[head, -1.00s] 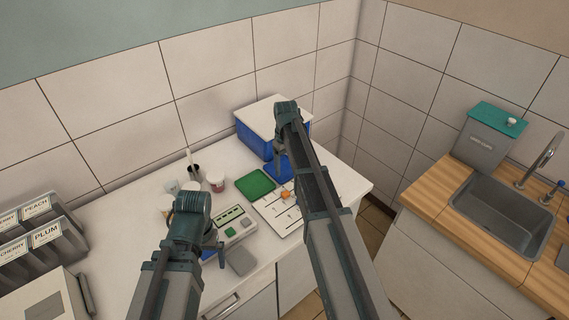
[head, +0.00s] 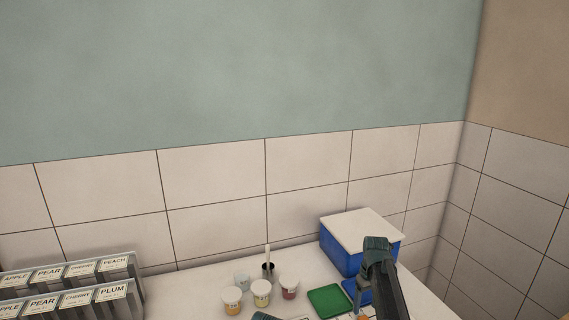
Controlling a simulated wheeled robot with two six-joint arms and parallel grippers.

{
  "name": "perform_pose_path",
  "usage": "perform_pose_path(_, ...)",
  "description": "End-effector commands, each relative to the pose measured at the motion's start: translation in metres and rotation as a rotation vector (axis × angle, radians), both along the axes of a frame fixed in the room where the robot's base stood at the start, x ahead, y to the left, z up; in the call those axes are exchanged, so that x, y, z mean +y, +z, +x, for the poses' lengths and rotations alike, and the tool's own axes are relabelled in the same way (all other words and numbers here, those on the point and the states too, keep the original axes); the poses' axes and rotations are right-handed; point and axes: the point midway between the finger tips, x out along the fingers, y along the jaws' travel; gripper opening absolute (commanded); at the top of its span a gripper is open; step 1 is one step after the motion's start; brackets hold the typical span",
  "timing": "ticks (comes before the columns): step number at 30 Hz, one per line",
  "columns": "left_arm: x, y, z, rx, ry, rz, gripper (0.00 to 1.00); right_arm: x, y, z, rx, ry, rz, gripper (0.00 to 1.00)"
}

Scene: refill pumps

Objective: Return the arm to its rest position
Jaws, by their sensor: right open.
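My right arm comes in from the bottom right, its wrist bent downward in front of the blue box with a white lid. My right gripper (head: 364,292) hangs below the wrist, beside the green tray, and is open; its fingertips are small and hard to make out. I see nothing held in it. Only a small top part of my left arm shows at the bottom edge, and its gripper is out of the picture.
The blue box (head: 341,255) stands at the back right of the counter (head: 205,279). A green tray (head: 326,301), several small cups (head: 261,291) and a dark pot (head: 268,269) are in the middle. Labelled bins (head: 75,285) stand at left. Tiled walls close the back and right.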

Motion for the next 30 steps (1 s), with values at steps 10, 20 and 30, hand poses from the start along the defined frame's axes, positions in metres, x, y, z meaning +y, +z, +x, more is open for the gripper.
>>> perform_pose_path(10, 0.000, -0.046, 0.000, 0.000, 0.001, 0.000, 1.00, 0.000, -0.046, 0.000, 0.000, 0.000, 0.000, 0.72)
perform_pose_path(20, 0.000, -0.050, 0.000, 0.000, 0.001, 0.000, 1.00, 0.000, -0.050, 0.000, 0.000, 0.000, 0.000, 0.72)
perform_pose_path(30, 0.001, -0.041, -0.001, -0.001, -0.002, 0.002, 1.00, 0.006, -0.041, 0.002, 0.005, 0.016, -0.001, 0.72)
